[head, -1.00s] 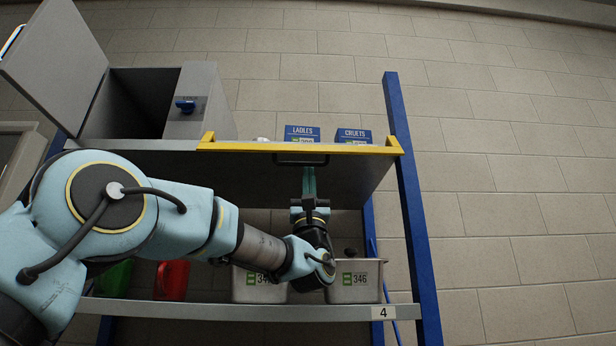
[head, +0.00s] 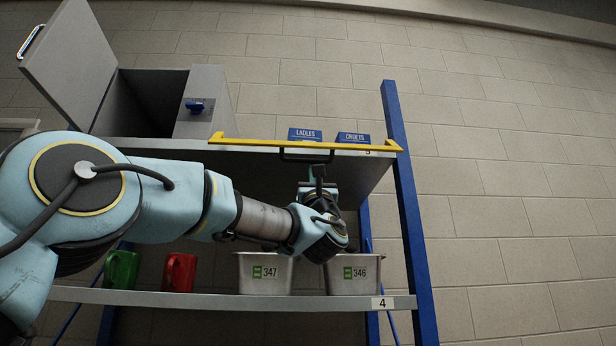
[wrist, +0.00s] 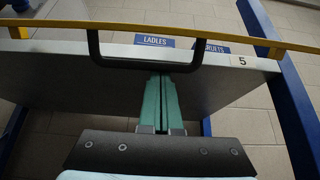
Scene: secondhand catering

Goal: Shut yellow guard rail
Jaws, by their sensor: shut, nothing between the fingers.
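The yellow guard rail (head: 260,143) runs along the front edge of the upper shelf, with a short bracket at each end. It crosses the top of the wrist view (wrist: 200,32). A black loop handle (head: 305,157) hangs from the rail and shows large in the wrist view (wrist: 92,48). My gripper (head: 318,170) is just below the handle, fingers pointing up at it. In the wrist view its green fingers (wrist: 161,80) are together and empty, with tips close to the handle's lower bar. I cannot tell whether they touch it.
Blue LADLES (head: 305,135) and CRUETS (head: 354,138) boxes stand behind the rail. A grey open-lidded box (head: 205,105) is at left. Bins 347 (head: 265,275) and 346 (head: 354,275), plus red (head: 179,273) and green (head: 121,270) jugs, sit below. A blue post (head: 405,190) bounds the right.

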